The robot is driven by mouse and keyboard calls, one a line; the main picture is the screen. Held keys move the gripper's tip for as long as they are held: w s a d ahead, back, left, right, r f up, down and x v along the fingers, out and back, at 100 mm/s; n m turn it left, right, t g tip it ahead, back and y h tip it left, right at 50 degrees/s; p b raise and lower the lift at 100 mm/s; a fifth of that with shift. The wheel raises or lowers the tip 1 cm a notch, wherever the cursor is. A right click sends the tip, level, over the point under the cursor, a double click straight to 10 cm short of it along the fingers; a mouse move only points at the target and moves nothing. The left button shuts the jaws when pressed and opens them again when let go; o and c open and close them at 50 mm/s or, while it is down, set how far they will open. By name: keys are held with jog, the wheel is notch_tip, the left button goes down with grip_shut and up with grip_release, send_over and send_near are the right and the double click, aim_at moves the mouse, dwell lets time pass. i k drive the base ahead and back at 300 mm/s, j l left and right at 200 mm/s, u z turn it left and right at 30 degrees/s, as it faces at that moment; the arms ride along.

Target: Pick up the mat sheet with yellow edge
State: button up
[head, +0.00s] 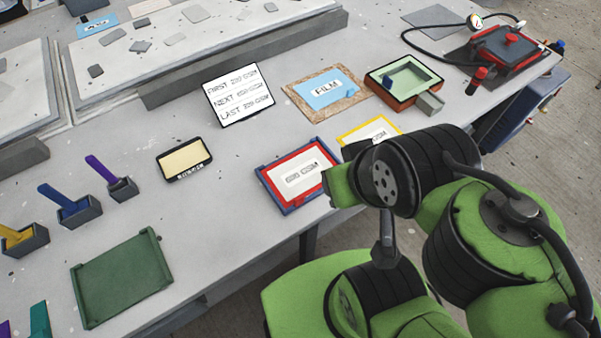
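The mat sheet with yellow edge (372,128) lies on the grey table, right of the middle of the head view. It is white inside its yellow border and has dark printed text. My arm hides its lower right part. My gripper (355,150) seems to be the dark part at the sheet's lower left edge. It is mostly hidden behind my green and black wrist. I cannot see the fingers clearly, whether they touch the sheet, or whether they are open.
Left of the sheet lies a red-edged sheet (300,172) on a blue tray. Behind are a FILM board (325,92), an orange-and-green box (403,80) and a list board (239,94). A green tray (122,278) lies front left. Bare table lies around the small dark-framed display (184,159).

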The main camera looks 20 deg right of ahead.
aim_at(378, 128)
jog(key=l+u, duration=0.4)
jog(key=k+l+u, duration=0.1)
jog(key=u, duration=0.25)
jog(key=k+l+u, duration=0.15)
jog(key=l+u, duration=0.25)
jog(key=k+l+u, duration=0.15)
jog(key=u, duration=0.25)
jog(key=l, duration=0.1)
